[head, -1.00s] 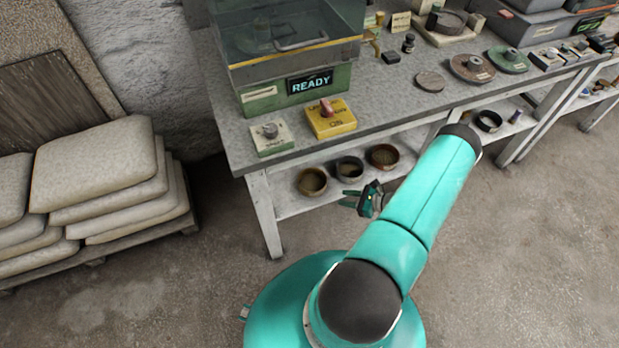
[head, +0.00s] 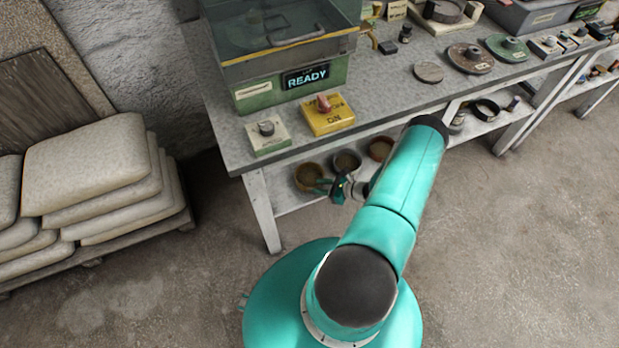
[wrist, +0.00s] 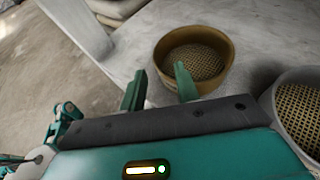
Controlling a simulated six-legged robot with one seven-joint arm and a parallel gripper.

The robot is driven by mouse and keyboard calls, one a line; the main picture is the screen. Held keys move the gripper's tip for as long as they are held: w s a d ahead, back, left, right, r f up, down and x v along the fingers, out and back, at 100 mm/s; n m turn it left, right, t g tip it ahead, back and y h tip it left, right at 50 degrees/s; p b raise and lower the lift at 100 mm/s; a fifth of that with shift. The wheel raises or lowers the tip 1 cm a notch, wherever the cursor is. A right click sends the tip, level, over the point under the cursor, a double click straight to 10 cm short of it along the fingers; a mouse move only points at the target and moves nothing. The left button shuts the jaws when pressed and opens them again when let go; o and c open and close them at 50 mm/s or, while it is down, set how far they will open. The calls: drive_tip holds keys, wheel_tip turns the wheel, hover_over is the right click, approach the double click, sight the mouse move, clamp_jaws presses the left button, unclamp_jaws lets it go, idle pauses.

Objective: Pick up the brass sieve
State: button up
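The brass sieve (wrist: 193,58) is a round, gold-brown pan with a mesh bottom, resting upright on the lower shelf. In the head view it is the leftmost of the three sieves (head: 308,176), partly hidden by my gripper. My gripper (wrist: 158,82) is open, its two green fingers apart with nothing visible between them. In the wrist view the right fingertip overlaps the near rim of the sieve; I cannot tell whether they touch. In the head view my gripper (head: 322,187) is at the shelf's front, just right of the brass sieve.
A grey sieve (wrist: 300,115) stands close to the right of the brass one, and a copper-brown sieve (head: 381,148) is beyond it. The tabletop (head: 385,95) overhangs the shelf. A white table leg (wrist: 75,25) stands left of the brass sieve.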

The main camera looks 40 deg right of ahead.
sight(310, 192)
drive_tip(key=x, duration=0.4)
drive_tip(key=shift+s+a, duration=0.15)
drive_tip(key=shift+a, duration=0.1)
drive_tip(key=shift+w+a+f, duration=0.15)
drive_tip(key=shift+w+f, duration=0.05)
drive_tip(key=shift+w, duration=0.15)
clamp_jaws()
